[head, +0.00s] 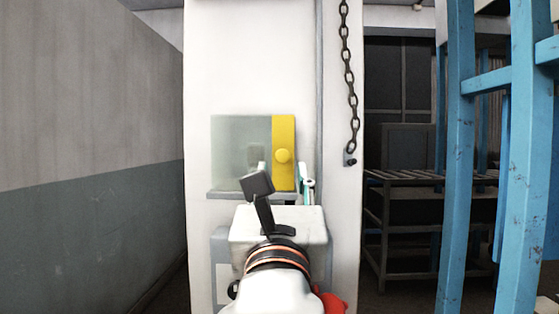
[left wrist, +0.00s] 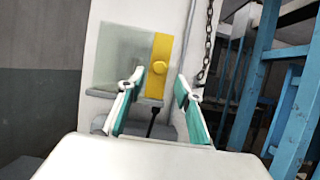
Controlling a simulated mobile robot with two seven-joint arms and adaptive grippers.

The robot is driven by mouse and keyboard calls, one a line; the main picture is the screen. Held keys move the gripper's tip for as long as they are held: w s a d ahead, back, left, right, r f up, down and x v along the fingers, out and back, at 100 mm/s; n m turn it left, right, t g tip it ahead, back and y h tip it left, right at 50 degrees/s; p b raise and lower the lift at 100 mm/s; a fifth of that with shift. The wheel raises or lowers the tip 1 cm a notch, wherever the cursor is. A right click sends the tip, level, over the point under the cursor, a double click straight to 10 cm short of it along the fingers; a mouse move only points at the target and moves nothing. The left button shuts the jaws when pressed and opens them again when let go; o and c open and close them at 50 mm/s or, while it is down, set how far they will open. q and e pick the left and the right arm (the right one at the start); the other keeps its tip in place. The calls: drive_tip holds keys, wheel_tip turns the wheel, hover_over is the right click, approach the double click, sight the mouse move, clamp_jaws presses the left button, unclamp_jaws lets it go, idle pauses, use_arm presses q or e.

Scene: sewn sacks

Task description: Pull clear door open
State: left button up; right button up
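The clear door (head: 238,140) is a pale see-through panel on a white pillar, with a yellow strip down its right side. The door looks shut, lying flat. My left gripper (head: 285,172) is in front of the strip, partly hidden by my own wrist. My right gripper is not in view.
A grey ledge (head: 223,194) runs under the door. A chain (head: 348,75) hangs right of it on the pillar. A blue frame (head: 525,150) and a dark rack (head: 405,210) stand further right. A two-tone wall (head: 90,130) is on the left.

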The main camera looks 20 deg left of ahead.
sight(282, 157)
use_arm(q)
drive_tip(key=x, duration=0.7)
drive_tip(key=shift+f+p, duration=0.15)
drive_tip(key=shift+p, duration=0.25)
clamp_jaws()
